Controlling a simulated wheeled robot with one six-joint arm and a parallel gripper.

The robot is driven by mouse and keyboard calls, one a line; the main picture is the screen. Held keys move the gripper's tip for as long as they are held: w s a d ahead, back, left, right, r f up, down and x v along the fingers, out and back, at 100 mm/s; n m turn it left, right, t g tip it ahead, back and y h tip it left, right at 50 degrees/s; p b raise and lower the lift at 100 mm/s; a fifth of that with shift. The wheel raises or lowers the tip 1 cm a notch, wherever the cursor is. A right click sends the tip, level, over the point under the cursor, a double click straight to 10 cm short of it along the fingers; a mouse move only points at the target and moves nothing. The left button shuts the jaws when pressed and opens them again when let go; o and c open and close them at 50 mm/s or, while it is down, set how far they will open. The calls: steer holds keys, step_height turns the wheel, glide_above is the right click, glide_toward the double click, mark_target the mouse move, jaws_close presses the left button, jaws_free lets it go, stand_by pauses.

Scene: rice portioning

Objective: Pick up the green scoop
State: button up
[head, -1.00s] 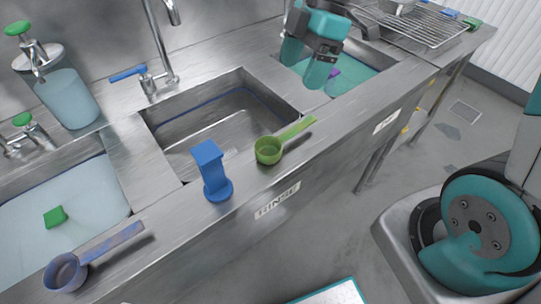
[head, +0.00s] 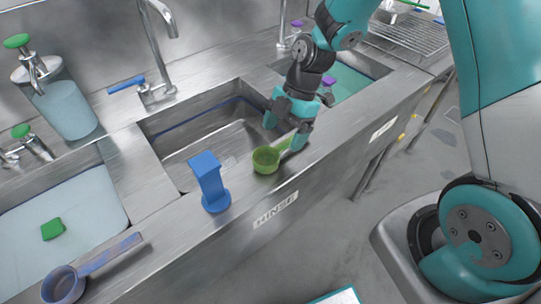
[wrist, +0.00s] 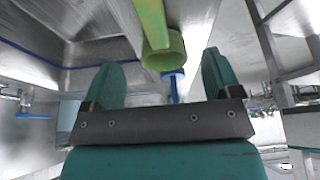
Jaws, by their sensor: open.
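The green scoop (head: 266,160) lies on the front ledge of the rinse sink in the head view, cup toward the left and handle running up to the right. My gripper (head: 285,124) is open at the scoop's handle end, and one finger hides part of the handle. In the wrist view my open gripper (wrist: 165,82) has its fingers apart, with the scoop (wrist: 163,50) between and beyond the fingertips. I cannot tell whether a finger touches it.
A blue stand (head: 209,181) stands on the ledge left of the scoop. A purple scoop (head: 64,285) lies at the near left. The rinse basin (head: 190,143) is open behind the ledge. A faucet (head: 158,60) rises behind it.

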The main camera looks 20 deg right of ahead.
mark_target(278, 148)
steer(key=shift+p+x, duration=0.85)
steer(key=shift+x, duration=1.75)
steer(key=shift+d, duration=0.1)
jaws_close()
